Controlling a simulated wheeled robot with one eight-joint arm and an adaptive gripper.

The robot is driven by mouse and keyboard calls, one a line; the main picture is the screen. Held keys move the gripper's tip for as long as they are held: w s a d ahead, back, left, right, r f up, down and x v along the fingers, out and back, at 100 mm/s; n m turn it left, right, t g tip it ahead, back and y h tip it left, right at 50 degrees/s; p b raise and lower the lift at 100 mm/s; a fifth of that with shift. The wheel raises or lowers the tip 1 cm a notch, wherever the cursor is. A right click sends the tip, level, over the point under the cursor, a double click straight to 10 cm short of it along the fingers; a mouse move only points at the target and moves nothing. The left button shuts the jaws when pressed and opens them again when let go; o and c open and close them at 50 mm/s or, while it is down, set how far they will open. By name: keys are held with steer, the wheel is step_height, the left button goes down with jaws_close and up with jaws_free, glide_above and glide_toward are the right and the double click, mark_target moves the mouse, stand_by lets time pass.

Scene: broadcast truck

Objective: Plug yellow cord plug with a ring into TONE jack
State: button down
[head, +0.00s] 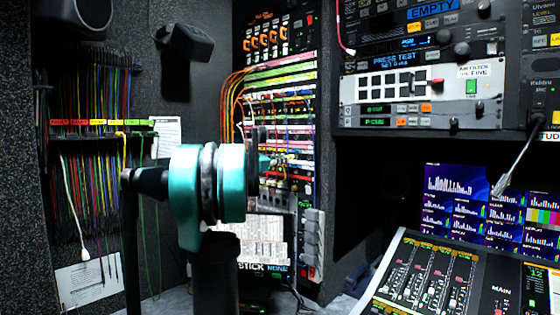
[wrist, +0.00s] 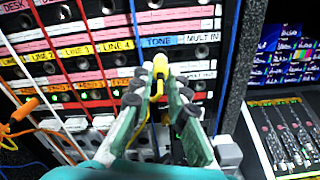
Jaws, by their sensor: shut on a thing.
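In the wrist view my gripper (wrist: 160,76) is shut on the yellow plug (wrist: 160,64), with a green finger on each side. The yellow cord (wrist: 155,97) hangs back between the fingers. The plug's front end is just below the blue TONE label (wrist: 157,42), close to the patch panel face. The TONE jack is hidden behind the plug, so I cannot tell whether the tip is in it. A ring on the plug is too small to make out. In the head view my arm covers most of the gripper, near the patch bay (head: 292,104).
Red, white and blue cords (wrist: 137,25) run across the panel close to the fingers. In the head view, many cords hang on a rack (head: 98,133) at the left, and a mixing console (head: 425,275) is at the right.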

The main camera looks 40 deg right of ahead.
steer(key=shift+d, duration=0.75)
steer(key=c, duration=1.4)
jaws_free()
steer(key=a, duration=0.8)
steer(key=s+a, duration=0.1)
steer(key=a, duration=0.3)
steer(key=shift+w, duration=0.1)
